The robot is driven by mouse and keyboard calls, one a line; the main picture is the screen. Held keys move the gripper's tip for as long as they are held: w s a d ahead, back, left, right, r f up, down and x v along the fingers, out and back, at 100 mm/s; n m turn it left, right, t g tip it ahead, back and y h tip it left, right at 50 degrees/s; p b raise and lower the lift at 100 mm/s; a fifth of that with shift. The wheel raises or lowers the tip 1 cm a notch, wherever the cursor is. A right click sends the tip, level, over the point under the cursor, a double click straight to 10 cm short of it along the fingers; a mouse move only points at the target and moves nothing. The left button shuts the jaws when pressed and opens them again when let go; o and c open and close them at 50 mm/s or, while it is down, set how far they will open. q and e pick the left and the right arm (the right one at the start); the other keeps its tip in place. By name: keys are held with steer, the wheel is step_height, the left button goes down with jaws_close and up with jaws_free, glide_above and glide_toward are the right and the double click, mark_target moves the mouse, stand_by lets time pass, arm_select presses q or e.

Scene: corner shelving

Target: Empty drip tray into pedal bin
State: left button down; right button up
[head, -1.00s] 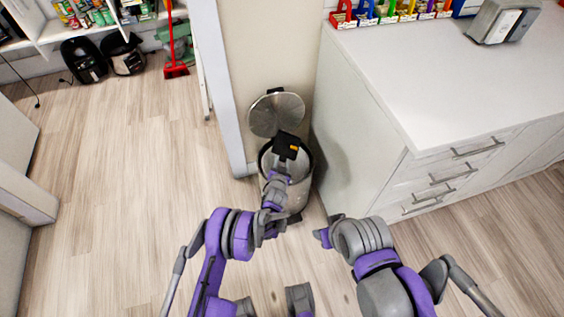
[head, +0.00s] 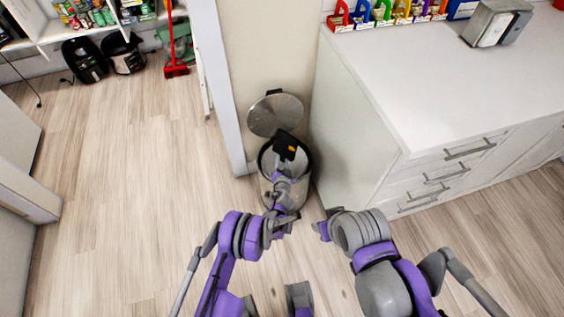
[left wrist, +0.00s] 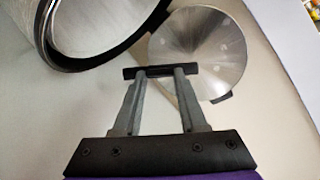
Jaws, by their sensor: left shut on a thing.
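The pedal bin (head: 287,190) stands on the floor between the wall end and the white cabinet. Its round metal lid (head: 275,115) is raised; the lid (left wrist: 200,55) and the open bin rim (left wrist: 100,58) also show in the left wrist view. My left gripper (head: 286,142) is at the bin's mouth, near the lid's lower edge. In the left wrist view its fingers (left wrist: 160,73) are shut on a thin black bar, seemingly the drip tray (left wrist: 160,72) seen edge-on. Its contents cannot be seen. My right arm is folded in front; its gripper does not show.
The white cabinet (head: 360,150) with drawers stands close on the bin's right, with a dispenser (head: 497,22) on top. A wall end (head: 232,90) is close on the left. A red broom (head: 176,68) and shelves are farther back left. The wooden floor at left is clear.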

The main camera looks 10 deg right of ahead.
stand_by(0.3)
arm_select(q)
steer(key=shift+s+d+f+m+t+y+b, duration=0.1)
steer(key=shift+d+f+m+t+y+b, duration=0.15)
steer(key=shift+m+b, duration=0.55)
steer(key=shift+m+t, duration=0.25)
steer(key=shift+m, duration=0.05)
steer(key=shift+r+y, duration=0.1)
steer(key=shift+y, duration=0.25)
steer(key=shift+f+m+t+b, duration=0.35)
steer(key=shift+m+t+b, duration=0.05)
steer(key=shift+m+b, duration=0.65)
steer(key=shift+m+y, duration=0.3)
steer(key=shift+m, duration=0.05)
steer(key=shift+r, duration=0.1)
